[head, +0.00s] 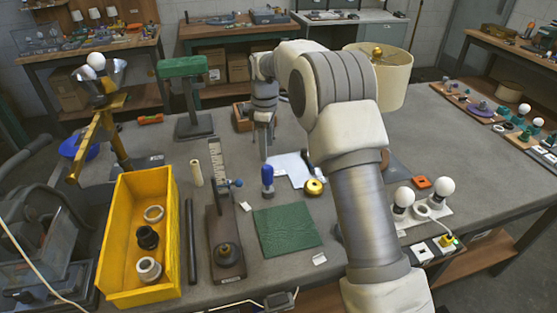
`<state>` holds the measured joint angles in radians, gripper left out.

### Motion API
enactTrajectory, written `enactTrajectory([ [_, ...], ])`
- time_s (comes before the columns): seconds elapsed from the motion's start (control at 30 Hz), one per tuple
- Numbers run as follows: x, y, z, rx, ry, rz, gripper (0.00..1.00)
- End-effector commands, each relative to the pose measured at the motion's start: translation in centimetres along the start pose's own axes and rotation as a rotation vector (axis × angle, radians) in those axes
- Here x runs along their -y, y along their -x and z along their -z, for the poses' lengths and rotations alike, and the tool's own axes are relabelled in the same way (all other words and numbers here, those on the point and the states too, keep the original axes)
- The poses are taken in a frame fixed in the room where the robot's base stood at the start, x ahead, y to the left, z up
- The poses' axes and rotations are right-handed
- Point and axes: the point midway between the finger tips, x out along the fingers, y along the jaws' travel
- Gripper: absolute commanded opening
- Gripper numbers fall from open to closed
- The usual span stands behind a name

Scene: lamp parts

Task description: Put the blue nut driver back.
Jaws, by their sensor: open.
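A blue-handled tool (267,176), which looks like the blue nut driver, stands about upright on the grey workbench (395,135) near the middle, just behind a green mat (287,228). Its lower end is too small to make out. My gripper (264,152) points down just behind and above the blue handle, apart from it as far as I can tell. It is open, with nothing seen in it; its fingers show edge-on. A small wooden holder (241,121) stands behind my gripper, partly hidden by it; I cannot tell what it holds.
A dark stand with an upright scale (216,160) and a yellow bin (113,240) with rings are to the left. White paper (288,166) and a brass round part (314,187) lie right of the blue handle. Bulbs (404,197) stand at right. My arm hides some bench.

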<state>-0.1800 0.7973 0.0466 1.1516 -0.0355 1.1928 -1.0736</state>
Motion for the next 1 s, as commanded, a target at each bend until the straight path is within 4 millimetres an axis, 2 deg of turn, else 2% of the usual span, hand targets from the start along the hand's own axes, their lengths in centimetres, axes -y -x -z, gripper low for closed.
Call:
enactTrajectory([
  [0.17, 0.1, 0.6, -0.1, -0.001, -0.007, -0.002, 0.74],
  [0.27, 0.5, 2.1, -0.7, -0.007, -0.039, -0.017, 0.74],
  [0.47, 3.1, 7.8, -3.6, -0.037, -0.196, -0.074, 0.74],
  [0.7, 8.1, 13.7, -7.9, -0.088, -0.418, -0.143, 0.74],
  [0.8, 10.5, 15.6, -9.7, -0.113, -0.511, -0.169, 0.74],
  [1.0, 15.8, 18.1, -13.3, -0.172, -0.696, -0.218, 0.74],
])
